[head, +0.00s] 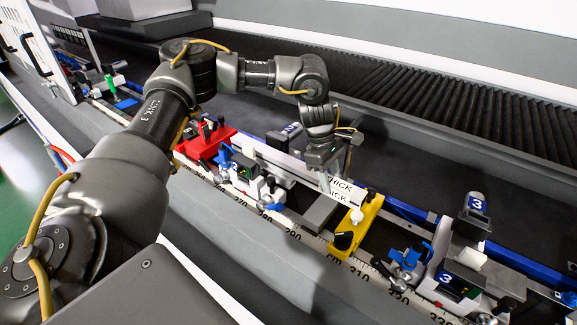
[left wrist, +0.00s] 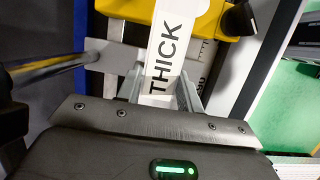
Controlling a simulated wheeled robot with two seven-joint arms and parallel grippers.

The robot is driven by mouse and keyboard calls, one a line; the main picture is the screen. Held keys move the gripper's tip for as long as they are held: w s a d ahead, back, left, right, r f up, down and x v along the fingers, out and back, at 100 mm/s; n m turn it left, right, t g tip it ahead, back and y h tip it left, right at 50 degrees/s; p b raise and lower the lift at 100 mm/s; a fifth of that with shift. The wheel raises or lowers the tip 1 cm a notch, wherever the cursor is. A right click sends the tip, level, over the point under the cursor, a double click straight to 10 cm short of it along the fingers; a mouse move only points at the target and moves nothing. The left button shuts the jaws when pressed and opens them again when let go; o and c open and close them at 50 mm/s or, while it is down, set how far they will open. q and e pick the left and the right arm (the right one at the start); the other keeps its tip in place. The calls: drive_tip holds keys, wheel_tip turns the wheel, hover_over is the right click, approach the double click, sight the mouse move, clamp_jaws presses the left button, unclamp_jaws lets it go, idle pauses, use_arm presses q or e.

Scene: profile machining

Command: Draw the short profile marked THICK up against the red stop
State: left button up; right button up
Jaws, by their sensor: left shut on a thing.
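The short profile marked THICK (head: 345,192) is a pale bar whose white end with black lettering shows at the yellow block (head: 366,217) in the head view. In the left wrist view the THICK label (left wrist: 165,60) runs from the jaws up to the yellow block (left wrist: 195,15). My left gripper (head: 327,178) points down onto the profile near this end and is shut on it. Its fingertips are partly hidden. The red stop (head: 203,147) stands farther left along the rail, partly behind my arm. My right gripper is not in view.
A numbered scale (head: 290,228) runs along the front of the rail. A white-and-blue clamp unit (head: 245,170) stands between the red stop and my gripper. Units marked 3 (head: 445,278) stand to the right. A dark ribbed cover (head: 440,90) lies behind.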

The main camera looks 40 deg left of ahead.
sight(309, 175)
use_arm(q)
drive_tip(key=shift+s, duration=1.1)
drive_tip(key=shift+a, duration=0.25)
idle(0.3)
drive_tip(key=shift+a, duration=0.35)
drive_tip(key=shift+s+a, duration=0.15)
drive_tip(key=shift+a, duration=1.7)
drive_tip(key=shift+s+a+p, duration=0.2)
drive_tip(key=shift+a+p, duration=0.45)
drive_tip(key=shift+a, duration=2.3)
drive_tip(key=o, duration=1.2)
drive_tip(key=shift+a, duration=0.1)
